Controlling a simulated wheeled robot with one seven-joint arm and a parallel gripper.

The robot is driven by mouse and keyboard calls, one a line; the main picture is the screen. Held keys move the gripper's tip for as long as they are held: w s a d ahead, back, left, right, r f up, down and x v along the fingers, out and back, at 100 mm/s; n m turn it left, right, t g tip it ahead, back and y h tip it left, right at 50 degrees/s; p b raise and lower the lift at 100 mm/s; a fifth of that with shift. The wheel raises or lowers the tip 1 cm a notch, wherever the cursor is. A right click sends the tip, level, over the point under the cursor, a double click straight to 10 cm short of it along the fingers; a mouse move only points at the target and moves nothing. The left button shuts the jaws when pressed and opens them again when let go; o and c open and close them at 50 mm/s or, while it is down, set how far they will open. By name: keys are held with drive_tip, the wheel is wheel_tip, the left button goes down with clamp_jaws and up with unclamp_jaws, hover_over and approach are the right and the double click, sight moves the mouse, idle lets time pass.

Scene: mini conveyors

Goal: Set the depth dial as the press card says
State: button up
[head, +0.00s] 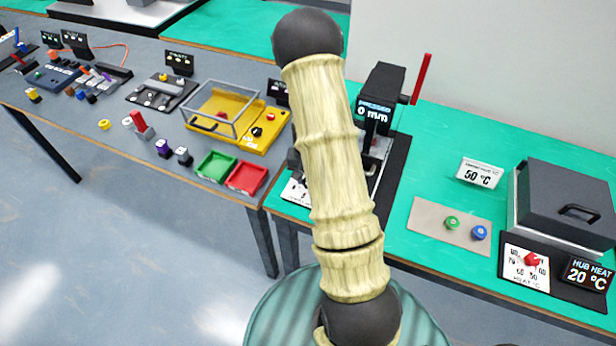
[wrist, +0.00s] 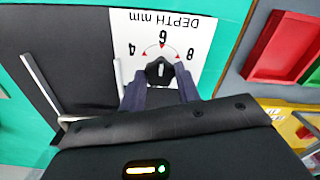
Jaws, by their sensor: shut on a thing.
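The depth dial's black knob (wrist: 160,70) sits on a white plate (wrist: 195,30) marked DEPTH mm, upside down in the wrist view, with 4, 6 and 8 around it. The knob's white line lies roughly in line with the 6. My gripper (wrist: 161,88) is shut on the knob, one finger on each side. In the head view the press (head: 386,85) has a red lever (head: 421,78) and a display (head: 374,111) reading 0 mm. The dial plate's edge (head: 294,191) shows beside my arm, which hides the gripper. I cannot make out a press card.
A green tray (head: 202,178) and a red tray (head: 263,178) stand left of the press. To the right are a 50 °C card (head: 479,173), a plate with green and blue pieces (head: 428,217), and a lidded heater (head: 565,205) whose display (head: 587,274) reads 20 °C.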

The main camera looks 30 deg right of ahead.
drive_tip(key=shift+w+r, duration=0.1)
drive_tip(key=o, duration=1)
drive_tip(key=shift+c, duration=0.2)
wheel_tip(320, 180, up, 17)
drive_tip(key=b, duration=0.1)
drive_tip(key=shift+r, duration=0.15)
drive_tip(key=s+a+n+t, duration=0.2)
drive_tip(key=s+a+n, duration=0.4)
drive_tip(key=s+a, duration=0.6)
drive_tip(key=shift+s+a+r+n+t, duration=0.3)
drive_tip(key=shift+s+a+r+n, duration=0.1)
drive_tip(key=shift+a, duration=0.5)
